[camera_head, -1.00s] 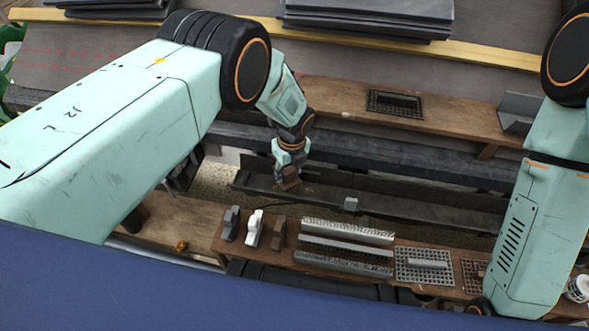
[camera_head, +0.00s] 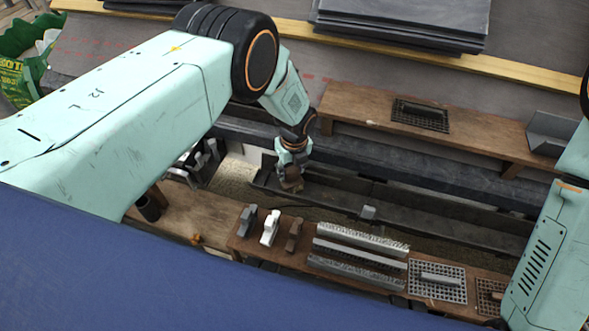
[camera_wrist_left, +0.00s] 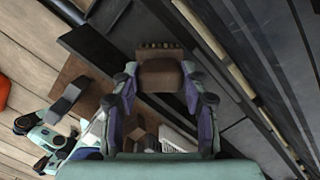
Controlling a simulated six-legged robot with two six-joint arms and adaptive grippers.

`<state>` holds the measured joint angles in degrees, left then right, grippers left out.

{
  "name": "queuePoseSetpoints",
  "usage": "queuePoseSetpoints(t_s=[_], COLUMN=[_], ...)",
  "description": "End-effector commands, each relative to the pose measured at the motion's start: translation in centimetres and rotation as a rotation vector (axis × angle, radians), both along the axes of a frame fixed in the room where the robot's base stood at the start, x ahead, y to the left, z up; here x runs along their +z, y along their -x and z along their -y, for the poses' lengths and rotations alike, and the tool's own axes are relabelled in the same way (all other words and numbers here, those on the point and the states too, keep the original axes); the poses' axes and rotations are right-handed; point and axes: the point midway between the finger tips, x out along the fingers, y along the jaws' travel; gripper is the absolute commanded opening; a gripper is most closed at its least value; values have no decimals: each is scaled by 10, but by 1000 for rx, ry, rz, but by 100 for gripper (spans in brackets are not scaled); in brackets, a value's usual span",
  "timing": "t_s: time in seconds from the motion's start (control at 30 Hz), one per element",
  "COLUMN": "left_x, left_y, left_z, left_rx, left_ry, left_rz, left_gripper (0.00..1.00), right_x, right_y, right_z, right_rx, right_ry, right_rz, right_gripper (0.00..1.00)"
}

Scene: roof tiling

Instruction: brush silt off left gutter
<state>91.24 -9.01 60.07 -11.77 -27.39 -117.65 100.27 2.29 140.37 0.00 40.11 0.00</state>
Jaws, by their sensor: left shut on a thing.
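The dark gutter (camera_head: 435,217) runs as a long trough across the middle of the head view. My left gripper (camera_head: 291,177) is over its left part, close to the left end. It is shut on a brown brush (camera_head: 292,185), whose lower part sits down at the trough. In the left wrist view the brush (camera_wrist_left: 160,74) shows as a brown block with a row of short stubs, between the two fingers of my left gripper (camera_wrist_left: 162,85). I cannot make out silt in the gutter. My right arm shows at the right edge, but its gripper is not visible.
A grey bracket (camera_head: 367,212) sits at the gutter's near edge. A near wooden board (camera_head: 245,243) carries small blocks, metal strips (camera_head: 358,252) and a mesh grate (camera_head: 437,281). A far wooden shelf (camera_head: 360,105) holds another grate (camera_head: 421,115). Dark slates (camera_head: 400,22) are stacked behind.

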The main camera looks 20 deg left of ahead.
Motion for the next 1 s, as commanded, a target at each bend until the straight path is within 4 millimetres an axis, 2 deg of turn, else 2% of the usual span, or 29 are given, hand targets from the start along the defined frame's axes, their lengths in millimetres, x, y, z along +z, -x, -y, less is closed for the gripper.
queuePoseSetpoints(t_s=[1.0], left_x=[-2], left_y=[4], left_z=[62], left_rx=[-2], left_ry=[0], left_rz=[-3], left_gripper=[19], right_x=[-16], right_y=[0], right_z=[0], right_rx=[0], right_ry=[0], right_rz=[0], right_gripper=[40])
